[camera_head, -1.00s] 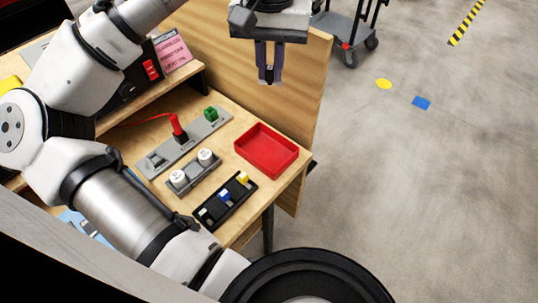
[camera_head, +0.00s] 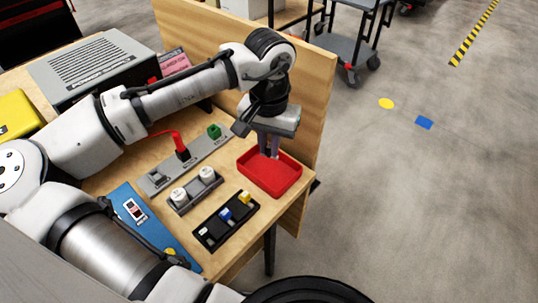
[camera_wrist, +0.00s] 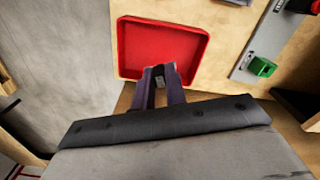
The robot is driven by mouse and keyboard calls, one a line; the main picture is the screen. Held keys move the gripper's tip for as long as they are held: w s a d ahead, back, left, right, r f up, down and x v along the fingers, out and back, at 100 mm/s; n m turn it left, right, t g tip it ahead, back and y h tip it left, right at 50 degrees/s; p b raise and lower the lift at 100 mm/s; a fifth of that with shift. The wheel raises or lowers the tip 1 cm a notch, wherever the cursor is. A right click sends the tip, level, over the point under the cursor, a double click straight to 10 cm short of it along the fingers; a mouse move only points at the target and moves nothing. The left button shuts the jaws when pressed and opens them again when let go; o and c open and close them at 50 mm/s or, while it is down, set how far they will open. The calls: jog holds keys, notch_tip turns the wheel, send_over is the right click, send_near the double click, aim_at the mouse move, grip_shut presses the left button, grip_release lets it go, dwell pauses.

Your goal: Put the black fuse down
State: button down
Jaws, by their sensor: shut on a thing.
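My gripper (camera_head: 268,153) points down over the red tray (camera_head: 287,186) in the head view. It is shut on the black fuse, which is small and dark. In the wrist view my gripper (camera_wrist: 159,72) shows the black fuse (camera_wrist: 159,76) between its fingertips, with a small pale mark on it. The fingertips overlap the near edge of the red tray (camera_wrist: 160,45), which looks empty. The gap between fuse and tray floor is hard to judge.
A black fuse rack (camera_head: 214,237) with white, blue and yellow pieces lies left of the tray. A grey block with white caps (camera_head: 181,206) and a grey strip with red and green plugs (camera_head: 164,182) are behind it. A wooden panel (camera_head: 318,85) stands beside the tray.

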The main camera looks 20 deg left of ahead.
aim_at(269, 154)
jog(key=shift+f, duration=2.05)
jog(key=shift+f+b, duration=0.3)
jog(key=shift+f, duration=0.3)
jog(key=c, duration=1.4)
grip_release()
jog(key=shift+c, duration=0.2)
jog(key=shift+r, duration=0.1)
notch_tip(269, 154, up, 13)
jog(key=shift+r+p, duration=0.1)
jog(key=shift+p, duration=0.25)
